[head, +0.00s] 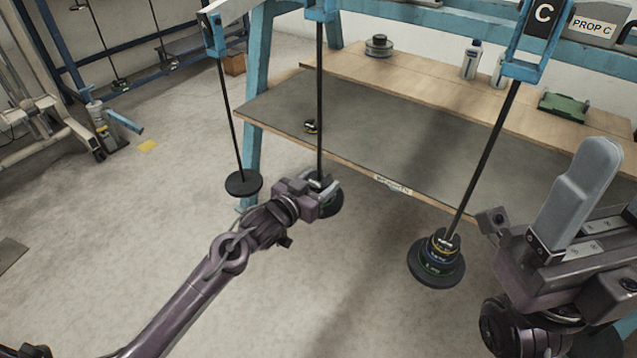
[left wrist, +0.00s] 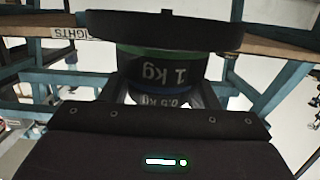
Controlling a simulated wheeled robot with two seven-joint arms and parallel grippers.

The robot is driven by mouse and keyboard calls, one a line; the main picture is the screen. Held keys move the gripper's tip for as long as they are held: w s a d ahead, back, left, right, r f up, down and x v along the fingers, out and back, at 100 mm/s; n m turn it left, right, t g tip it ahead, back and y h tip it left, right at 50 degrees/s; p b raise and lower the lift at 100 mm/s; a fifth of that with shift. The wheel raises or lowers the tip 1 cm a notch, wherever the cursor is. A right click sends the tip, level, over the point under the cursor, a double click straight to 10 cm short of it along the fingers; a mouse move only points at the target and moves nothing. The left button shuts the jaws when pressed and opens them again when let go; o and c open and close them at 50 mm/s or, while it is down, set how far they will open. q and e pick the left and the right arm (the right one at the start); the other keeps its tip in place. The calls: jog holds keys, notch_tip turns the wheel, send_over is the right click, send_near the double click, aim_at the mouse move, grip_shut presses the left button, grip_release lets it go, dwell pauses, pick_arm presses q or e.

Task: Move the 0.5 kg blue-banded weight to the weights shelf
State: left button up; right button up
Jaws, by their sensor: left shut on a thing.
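The blue-banded 0.5 kg weight (left wrist: 160,100) shows upside down in the left wrist view, between my left gripper's fingers. It adjoins the green-banded 1 kg weight (left wrist: 160,68), which is against the hanger's black base disc (left wrist: 165,30). In the head view my left gripper (head: 322,183) is at the foot of the middle hanger rod (head: 319,100), shut on the 0.5 kg weight, mostly hiding the stack. The weights shelf (head: 350,145) is the dark-topped board behind, with a label on its front edge. My right gripper (head: 555,235) is at the right; its jaw opening is unclear.
A small yellow-banded weight (head: 310,126) lies on the shelf. The left hanger's disc (head: 243,183) is bare. The right hanger, under sign C (head: 543,14), carries a stack of banded weights (head: 440,250). Bottles (head: 471,60) and a green item (head: 563,106) stand farther back.

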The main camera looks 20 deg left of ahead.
aim_at(312, 188)
pick_arm(q)
jog(key=shift+r+p, duration=0.5)
jog(key=shift+p, duration=0.25)
jog(key=shift+s, duration=0.1)
dwell(0.5)
jog(key=shift+f+p+v, duration=0.2)
jog(key=shift+p+v, duration=1.05)
jog(key=shift+v, duration=0.25)
jog(key=shift+f+p+v, duration=0.2)
jog(key=shift+p+v, duration=1.05)
jog(key=shift+v, duration=0.2)
jog(key=shift+s+a, duration=0.1)
jog(key=shift+s, duration=0.1)
